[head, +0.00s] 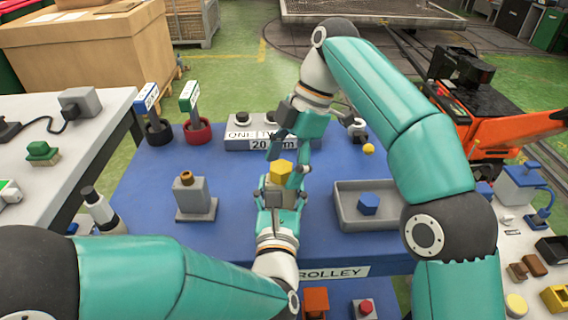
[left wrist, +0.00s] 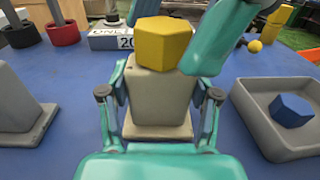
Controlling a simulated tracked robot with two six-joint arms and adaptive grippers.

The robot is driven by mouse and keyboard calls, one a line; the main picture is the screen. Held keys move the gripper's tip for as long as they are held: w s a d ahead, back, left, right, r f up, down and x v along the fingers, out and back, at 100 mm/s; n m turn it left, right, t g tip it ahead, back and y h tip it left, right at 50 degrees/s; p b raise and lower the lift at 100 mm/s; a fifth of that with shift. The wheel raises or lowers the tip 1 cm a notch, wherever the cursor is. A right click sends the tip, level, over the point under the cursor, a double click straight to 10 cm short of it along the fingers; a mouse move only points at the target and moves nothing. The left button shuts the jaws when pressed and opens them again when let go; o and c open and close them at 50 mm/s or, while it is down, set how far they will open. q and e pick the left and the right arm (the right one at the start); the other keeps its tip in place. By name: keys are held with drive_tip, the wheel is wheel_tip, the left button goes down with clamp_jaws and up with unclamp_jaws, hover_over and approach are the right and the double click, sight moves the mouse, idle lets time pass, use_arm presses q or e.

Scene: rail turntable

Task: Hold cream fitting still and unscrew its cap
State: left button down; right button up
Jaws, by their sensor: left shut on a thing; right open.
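The cream fitting (head: 272,192) stands upright on the blue trolley top, a blocky body on a wider base; the left wrist view shows it close up (left wrist: 158,98). Its yellow six-sided cap (head: 281,172) sits on top, also clear in the left wrist view (left wrist: 158,43). My left gripper (head: 274,197) is shut on the fitting's body from the near side, one finger on each flank (left wrist: 158,112). My right gripper (head: 289,163) is open and comes down from above, its fingers apart at either side of the cap. Whether they touch the cap, I cannot tell.
A grey fitting with a brown top (head: 188,180) stands to the left. A grey tray (head: 345,213) with a blue hexagonal cap (head: 368,204) lies right. A labelled grey block (head: 232,137) and red (head: 196,132) and black holders stand behind. A yellow ball (head: 369,149) is behind the tray.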

drive_tip(key=m+t, duration=0.1)
drive_tip(key=m, duration=0.2)
drive_tip(key=shift+s+r, duration=0.1)
drive_tip(key=shift+s, duration=0.05)
drive_tip(key=m+t, duration=0.1)
drive_tip(key=m, duration=0.1)
drive_tip(key=shift+m, duration=0.3)
drive_tip(key=m+t, duration=0.1)
drive_tip(key=m, duration=0.2)
drive_tip(key=m+t, duration=0.1)
drive_tip(key=m, duration=0.2)
drive_tip(key=shift+s+t, duration=0.15)
drive_tip(key=shift+t, duration=0.15)
clamp_jaws()
drive_tip(key=n+g, duration=0.1)
drive_tip(key=n, duration=0.2)
drive_tip(key=shift+w, duration=0.2)
drive_tip(key=n+g, duration=0.1)
drive_tip(key=n, duration=0.1)
drive_tip(key=shift+n, duration=0.3)
